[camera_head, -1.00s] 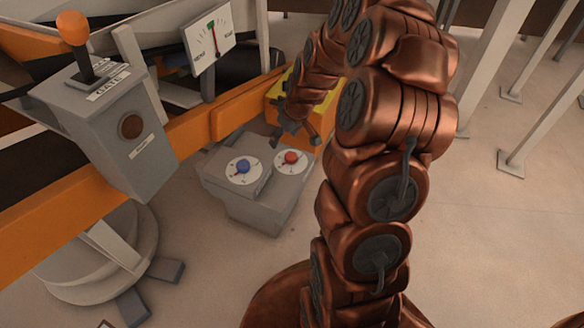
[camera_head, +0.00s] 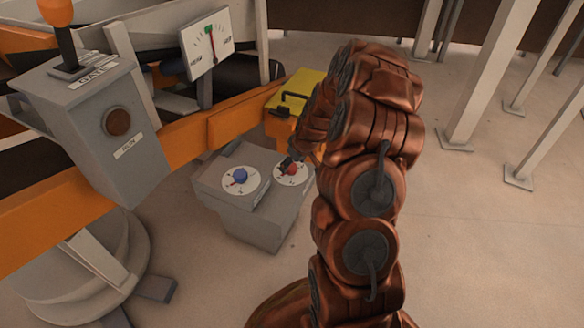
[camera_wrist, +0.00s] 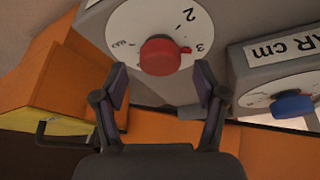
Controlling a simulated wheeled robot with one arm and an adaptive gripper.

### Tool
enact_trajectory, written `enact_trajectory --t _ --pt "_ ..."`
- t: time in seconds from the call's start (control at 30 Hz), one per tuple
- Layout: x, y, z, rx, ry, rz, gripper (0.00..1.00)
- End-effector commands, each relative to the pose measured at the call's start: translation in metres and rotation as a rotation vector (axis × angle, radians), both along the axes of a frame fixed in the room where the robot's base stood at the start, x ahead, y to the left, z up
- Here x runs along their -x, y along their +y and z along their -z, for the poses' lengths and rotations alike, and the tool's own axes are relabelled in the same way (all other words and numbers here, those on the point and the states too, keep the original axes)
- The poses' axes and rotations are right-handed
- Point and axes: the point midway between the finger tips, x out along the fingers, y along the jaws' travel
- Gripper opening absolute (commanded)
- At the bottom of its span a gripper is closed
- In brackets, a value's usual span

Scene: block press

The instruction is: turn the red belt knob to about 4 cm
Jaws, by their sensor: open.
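The red belt knob (camera_wrist: 160,56) sits on a white round dial (camera_wrist: 124,34) with the figures 2 and 3 visible in the wrist view. Its small red pointer tab points to the right, near the 3. In the head view the red knob (camera_head: 291,168) is on the right dial of the grey box (camera_head: 245,222). My gripper (camera_wrist: 161,80) is open, with one finger on each side below the knob in the wrist view. The fingers look apart from the knob. In the head view my gripper (camera_head: 287,162) is at the knob and partly covers it.
A blue knob (camera_head: 240,175) on its own dial is left of the red one, and shows in the wrist view (camera_wrist: 292,104) beside a label ending in "AR cm". A yellow box (camera_head: 300,88) with a black handle stands behind. A grey lever box (camera_head: 110,130) stands left.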

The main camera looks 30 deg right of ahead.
Motion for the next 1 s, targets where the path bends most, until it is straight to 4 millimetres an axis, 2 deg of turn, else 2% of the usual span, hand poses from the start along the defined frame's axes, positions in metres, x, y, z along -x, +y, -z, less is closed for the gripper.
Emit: enact_trajectory --t 0.03,0.13,0.4,1.0 --pt "-0.0021 0.0005 0.008 -0.001 0.001 0.0 0.71" --pt "-0.0047 0.001 0.0138 0.0 0.001 -0.001 0.71" --pt "-0.0056 0.001 0.0145 -0.001 0.001 0.0 0.71" --pt "-0.0054 0.0009 0.0145 -0.001 0.001 0.0 0.12"
